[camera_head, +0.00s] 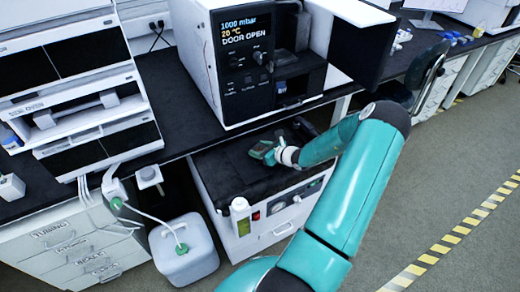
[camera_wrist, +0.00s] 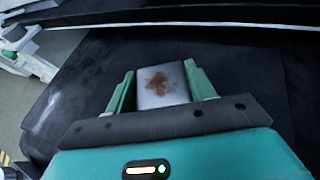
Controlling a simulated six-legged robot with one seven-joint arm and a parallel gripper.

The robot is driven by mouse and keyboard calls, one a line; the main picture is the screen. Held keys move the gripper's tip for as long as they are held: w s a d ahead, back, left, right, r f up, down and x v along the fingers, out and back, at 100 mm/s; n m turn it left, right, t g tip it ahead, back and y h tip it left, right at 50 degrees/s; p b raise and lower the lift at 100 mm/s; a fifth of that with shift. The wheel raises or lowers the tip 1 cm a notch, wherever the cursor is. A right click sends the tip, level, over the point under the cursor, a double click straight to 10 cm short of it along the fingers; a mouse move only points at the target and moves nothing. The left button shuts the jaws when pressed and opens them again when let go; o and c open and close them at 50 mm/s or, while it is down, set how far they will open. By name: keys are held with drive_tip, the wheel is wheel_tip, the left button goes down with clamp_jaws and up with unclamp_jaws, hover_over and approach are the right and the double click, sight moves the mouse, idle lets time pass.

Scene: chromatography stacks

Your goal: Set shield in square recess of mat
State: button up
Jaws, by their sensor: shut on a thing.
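The shield (camera_wrist: 161,86), a pale grey plate with a rusty brown stain, sits between the green fingers of my gripper (camera_wrist: 160,70) in the wrist view. The fingers are shut on its two sides. In the head view my gripper (camera_head: 263,152) is low over the black mat (camera_head: 222,178) on top of a white cabinet. The mat also shows in the wrist view (camera_wrist: 85,85). I cannot tell whether the shield touches the mat. The square recess is not clearly visible; dark shading and my gripper obscure that area.
An open-door oven unit (camera_head: 235,85) stands on the black bench (camera_head: 185,110) above and behind the mat. The bench edge overhangs the cabinet's back. A small white bottle (camera_head: 240,215) is at the cabinet's front left. A white jug (camera_head: 183,250) stands on the floor at left.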

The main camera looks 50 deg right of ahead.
drive_tip(key=o, duration=1.2)
